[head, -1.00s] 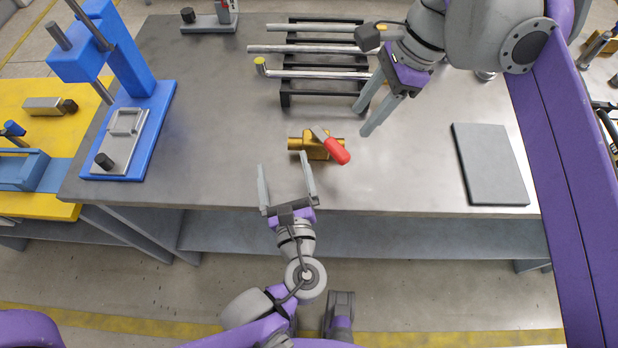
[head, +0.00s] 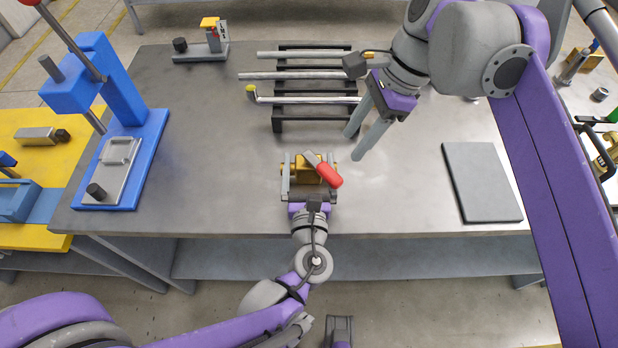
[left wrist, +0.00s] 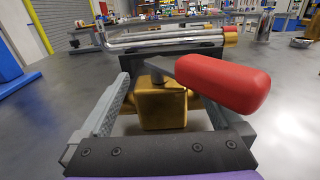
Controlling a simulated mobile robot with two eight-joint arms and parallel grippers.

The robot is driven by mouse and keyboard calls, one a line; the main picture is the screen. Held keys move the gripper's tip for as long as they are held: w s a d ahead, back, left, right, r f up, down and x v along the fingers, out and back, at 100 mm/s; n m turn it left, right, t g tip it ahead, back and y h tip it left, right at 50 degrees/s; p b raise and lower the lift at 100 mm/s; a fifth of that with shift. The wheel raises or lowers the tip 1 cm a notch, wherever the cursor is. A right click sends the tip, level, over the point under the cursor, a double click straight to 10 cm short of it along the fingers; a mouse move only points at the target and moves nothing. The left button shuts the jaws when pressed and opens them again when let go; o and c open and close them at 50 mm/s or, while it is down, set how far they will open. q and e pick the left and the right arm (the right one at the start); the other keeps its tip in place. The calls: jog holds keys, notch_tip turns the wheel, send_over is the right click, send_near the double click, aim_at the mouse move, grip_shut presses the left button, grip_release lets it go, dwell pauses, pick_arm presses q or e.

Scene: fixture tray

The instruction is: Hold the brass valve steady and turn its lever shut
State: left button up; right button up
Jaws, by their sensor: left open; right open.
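The brass valve (head: 301,172) lies on the grey workbench near its front edge. Its lever (head: 325,171) has a red grip and slants down to the right in the head view. My left gripper (head: 308,167) is open, with its fingers on either side of the valve. In the left wrist view the brass body (left wrist: 162,108) sits between the spread fingers, with visible gaps, and the red lever grip (left wrist: 225,82) reaches over the right finger. My right gripper (head: 357,137) is open and empty, above the bench to the upper right of the valve.
A black rack (head: 278,119) with metal pipes stands behind the valve. A blue press (head: 128,150) is at the left, and a flat grey plate (head: 483,182) lies at the right. The bench (head: 225,150) is clear between the press and the valve.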

pick_arm(q)
jog(key=shift+w, duration=0.45)
jog(key=shift+c, duration=0.3)
grip_shut()
dwell(0.9)
